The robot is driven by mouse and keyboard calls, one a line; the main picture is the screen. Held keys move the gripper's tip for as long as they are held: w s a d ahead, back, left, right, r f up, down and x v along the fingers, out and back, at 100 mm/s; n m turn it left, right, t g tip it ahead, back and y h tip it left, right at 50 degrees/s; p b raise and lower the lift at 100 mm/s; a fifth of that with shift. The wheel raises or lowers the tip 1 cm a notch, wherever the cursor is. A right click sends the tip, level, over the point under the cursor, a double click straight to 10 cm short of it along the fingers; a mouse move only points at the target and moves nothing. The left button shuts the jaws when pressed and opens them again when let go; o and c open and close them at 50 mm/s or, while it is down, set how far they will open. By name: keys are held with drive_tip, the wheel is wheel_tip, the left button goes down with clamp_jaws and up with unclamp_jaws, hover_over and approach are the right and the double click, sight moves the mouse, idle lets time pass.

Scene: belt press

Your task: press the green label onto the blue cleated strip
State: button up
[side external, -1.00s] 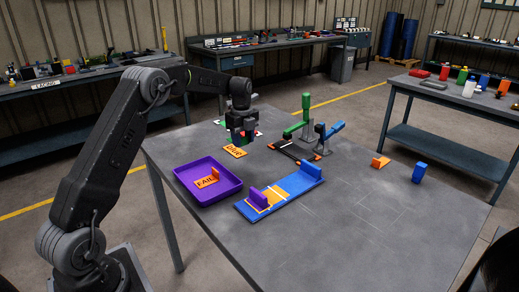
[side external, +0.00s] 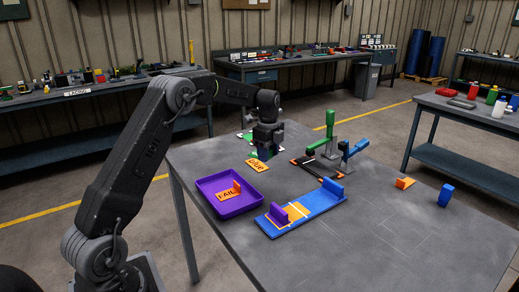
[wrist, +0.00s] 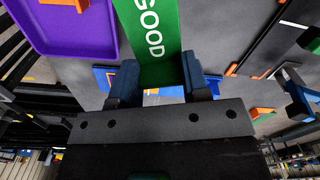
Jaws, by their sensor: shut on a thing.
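My gripper (side external: 266,153) hangs near the far left edge of the table, behind and left of the blue cleated strip and apart from it. In the wrist view its fingers (wrist: 158,84) are shut on the green label (wrist: 153,30), which reads GOOD in white. The blue cleated strip (side external: 323,203) lies on the table, with an orange patch (side external: 294,213) bounded by white lines. A purple cleat (side external: 276,219) stands at its left end and a blue cleat (side external: 332,188) at its right.
A purple tray (side external: 253,203) left of the strip holds an orange FAIL label. Green (side external: 330,127) and blue (side external: 356,150) upright handles stand behind the strip. An orange wedge (side external: 404,183) and blue block (side external: 446,196) stand right.

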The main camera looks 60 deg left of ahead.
sight(307, 206)
drive_tip(key=w+d+f+n, duration=0.1)
drive_tip(key=w+d+n, duration=0.2)
drive_tip(key=d+n, duration=1.1)
drive_tip(key=shift+d+f, duration=0.2)
drive_tip(key=shift+d, duration=1)
drive_tip(key=shift+f, duration=0.15)
drive_tip(key=shift+f, duration=3.45)
drive_tip(key=shift+f, duration=0.5)
drive_tip(key=o, duration=1)
drive_tip(key=shift+c, duration=0.2)
drive_tip(key=shift+r, duration=0.1)
